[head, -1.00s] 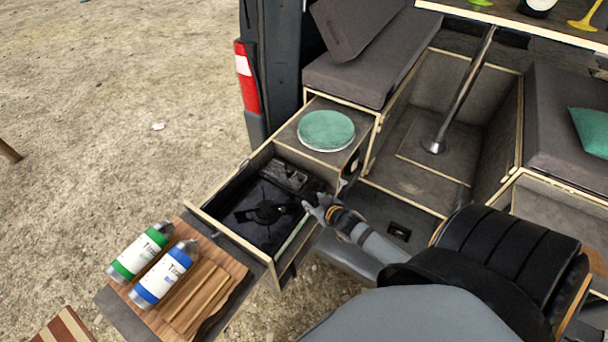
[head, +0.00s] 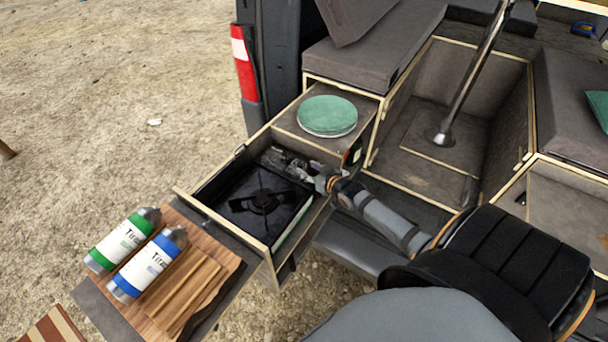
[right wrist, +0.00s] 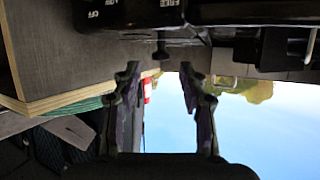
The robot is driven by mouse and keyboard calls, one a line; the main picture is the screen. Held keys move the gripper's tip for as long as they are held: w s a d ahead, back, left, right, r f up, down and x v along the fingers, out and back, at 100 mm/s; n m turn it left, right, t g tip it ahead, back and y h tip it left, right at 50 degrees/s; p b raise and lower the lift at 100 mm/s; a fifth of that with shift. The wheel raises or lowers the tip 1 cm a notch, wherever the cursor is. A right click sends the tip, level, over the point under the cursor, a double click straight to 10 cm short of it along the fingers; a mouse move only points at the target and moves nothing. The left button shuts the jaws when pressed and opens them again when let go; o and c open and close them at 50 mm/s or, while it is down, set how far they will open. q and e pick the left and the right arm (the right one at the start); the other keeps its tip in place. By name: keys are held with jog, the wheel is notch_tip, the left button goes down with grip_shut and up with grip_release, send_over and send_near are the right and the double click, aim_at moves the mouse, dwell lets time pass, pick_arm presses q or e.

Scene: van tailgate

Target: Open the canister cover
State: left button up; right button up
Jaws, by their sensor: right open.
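The black camping stove (head: 240,207) sits in the pulled-out drawer, with its burner grate facing up. The canister cover (head: 283,160) is at the stove's back end, with shiny grey patches; I cannot tell whether it is raised. My right gripper (head: 322,178) is open and empty at the drawer's right side, beside the cover's right end. In the right wrist view, the open fingers (right wrist: 160,75) stand below the stove's dark panel (right wrist: 185,14), which carries inverted lettering. A small dark knob shows between them. Contact is not visible. My left gripper is not in view.
A green round lid or plate (head: 327,115) lies on the cabinet top behind the drawer. Two bottles, one green-banded (head: 122,240) and one blue-banded (head: 148,264), lie on a wooden board (head: 215,298) at the front. The van's bin with a metal pole (head: 470,80) is right.

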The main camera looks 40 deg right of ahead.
aim_at(300, 164)
jog(key=shift+b+x, duration=0.35)
jog(key=shift+x, duration=1.25)
jog(key=shift+a, duration=0.1)
grip_shut()
